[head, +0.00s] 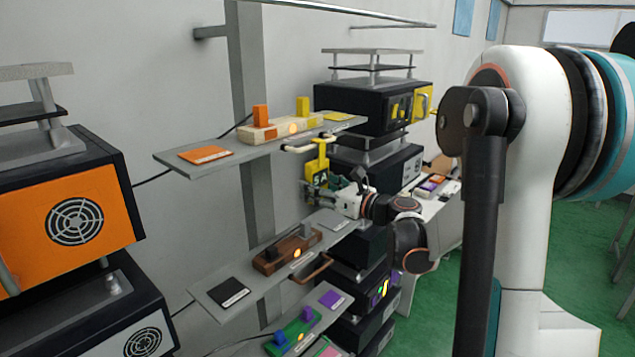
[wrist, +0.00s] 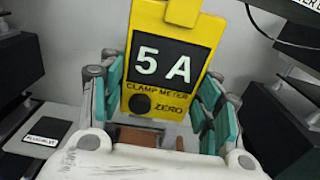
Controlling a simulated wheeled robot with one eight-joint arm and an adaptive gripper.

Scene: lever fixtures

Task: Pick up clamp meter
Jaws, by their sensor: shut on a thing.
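The clamp meter (wrist: 172,62) is yellow with a black display reading "5 A" and a dark round knob. In the head view the clamp meter (head: 317,170) is upright at the end of my arm, between the upper and middle shelves. My gripper (wrist: 165,105) has its teal-padded fingers on both sides of the meter and is shut on it. In the head view my gripper (head: 335,188) reaches in from the right. The top of the meter is cut off in the wrist view.
The upper shelf (head: 215,140) carries orange and yellow levers. The middle shelf (head: 245,290) holds a brown lever block (head: 287,250). A lower shelf holds a green block (head: 295,330). Black equipment boxes (head: 375,105) stand behind. An orange-fronted box (head: 75,225) is at left.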

